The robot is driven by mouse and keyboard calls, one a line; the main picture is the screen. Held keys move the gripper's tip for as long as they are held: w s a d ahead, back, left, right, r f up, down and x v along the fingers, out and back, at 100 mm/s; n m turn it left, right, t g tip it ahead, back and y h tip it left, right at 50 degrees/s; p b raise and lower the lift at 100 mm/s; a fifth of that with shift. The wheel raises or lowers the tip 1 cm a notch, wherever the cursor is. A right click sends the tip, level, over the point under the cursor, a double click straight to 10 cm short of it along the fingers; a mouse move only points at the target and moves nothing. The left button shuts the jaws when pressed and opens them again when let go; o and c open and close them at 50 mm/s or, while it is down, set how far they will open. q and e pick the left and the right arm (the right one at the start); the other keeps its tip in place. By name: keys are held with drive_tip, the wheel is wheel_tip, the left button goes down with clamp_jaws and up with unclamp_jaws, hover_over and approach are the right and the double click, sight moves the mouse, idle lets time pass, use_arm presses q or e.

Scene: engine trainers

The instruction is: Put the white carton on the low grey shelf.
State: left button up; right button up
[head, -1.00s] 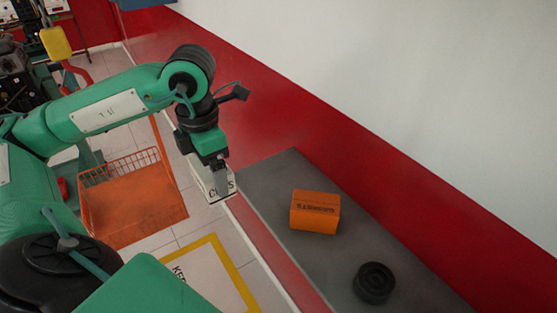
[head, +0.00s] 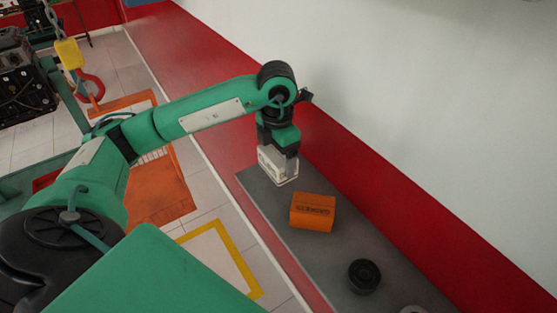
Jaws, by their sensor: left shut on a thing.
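My left gripper (head: 279,155) is shut on the white carton (head: 277,166) and points down at the far end of the low grey shelf (head: 315,262). The carton looks upright, over the shelf's far left corner. I cannot tell whether its underside touches the shelf. The gripper's fingers hide part of the carton. My right gripper is out of view.
An orange box (head: 312,212) lies on the shelf close to the carton, on its near right side. A black round part (head: 364,276) sits nearer, and a pale ring (head: 413,310) shows at the bottom edge. A red and white wall (head: 400,205) runs behind the shelf. An orange basket (head: 160,195) stands on the floor.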

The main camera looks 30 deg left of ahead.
use_arm(q)
drive_tip(key=shift+s+a+f, duration=0.1)
drive_tip(key=shift+s+f, duration=0.05)
drive_tip(key=shift+f, duration=0.3)
wheel_tip(320, 180, down, 2)
drive_tip(key=shift+f+p, duration=0.2)
drive_tip(key=shift+p, duration=0.85)
drive_tip(key=shift+w+f+p, duration=0.2)
drive_tip(key=shift+p, duration=0.15)
drive_tip(key=shift+f, duration=0.35)
drive_tip(key=shift+w+f, duration=0.1)
drive_tip(key=shift+f, duration=0.1)
drive_tip(key=o, duration=1)
